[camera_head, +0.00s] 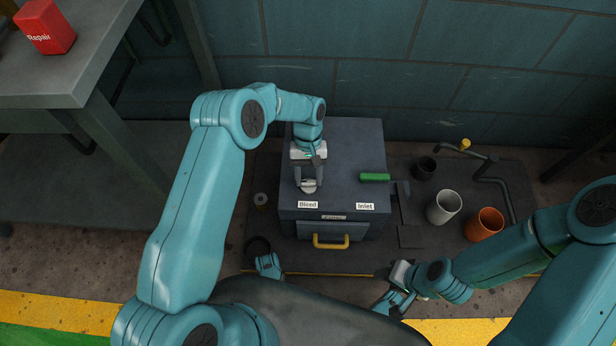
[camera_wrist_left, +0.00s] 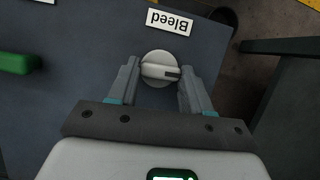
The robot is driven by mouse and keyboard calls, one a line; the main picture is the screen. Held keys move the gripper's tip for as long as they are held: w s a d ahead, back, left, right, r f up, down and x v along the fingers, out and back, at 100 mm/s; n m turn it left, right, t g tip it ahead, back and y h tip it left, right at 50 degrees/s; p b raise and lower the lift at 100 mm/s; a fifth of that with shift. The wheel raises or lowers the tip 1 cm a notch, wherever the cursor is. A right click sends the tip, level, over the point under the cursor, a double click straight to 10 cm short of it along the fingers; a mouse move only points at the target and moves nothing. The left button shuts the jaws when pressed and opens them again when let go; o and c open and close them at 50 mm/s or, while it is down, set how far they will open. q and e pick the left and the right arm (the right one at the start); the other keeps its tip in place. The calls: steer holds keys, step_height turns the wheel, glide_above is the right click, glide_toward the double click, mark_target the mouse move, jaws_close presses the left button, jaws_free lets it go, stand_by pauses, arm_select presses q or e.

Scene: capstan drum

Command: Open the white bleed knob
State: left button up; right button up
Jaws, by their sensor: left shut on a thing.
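The white bleed knob (camera_wrist_left: 160,70) is round with a raised bar and a dark mark, on the grey cabinet top beside the "Bleed" label (camera_wrist_left: 170,21). In the head view the knob (camera_head: 309,186) sits near the cabinet's front left corner. My left gripper (camera_wrist_left: 158,78) has its two fingers on either side of the knob and is shut on it. In the head view my left gripper (camera_head: 309,182) reaches down from above. My right gripper (camera_head: 388,290) is low at the front, away from the cabinet; its fingers are too small to judge.
A green handle (camera_head: 374,177) by the "Inlet" label (camera_head: 365,206) is on the same cabinet (camera_head: 340,140). A yellow drawer handle (camera_head: 331,243) is on its front. To the right stand a white cup (camera_head: 444,207), an orange cup (camera_head: 484,224) and a dark cup (camera_head: 424,168).

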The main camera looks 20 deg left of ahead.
arm_select(q)
steer(key=shift+m, duration=0.5)
steer(key=o, duration=1.1)
steer(key=shift+c, duration=0.2)
steer(key=p+v, duration=0.4)
steer(key=v, duration=1.2)
steer(key=shift+d+r, duration=0.2)
steer(key=shift+d, duration=0.1)
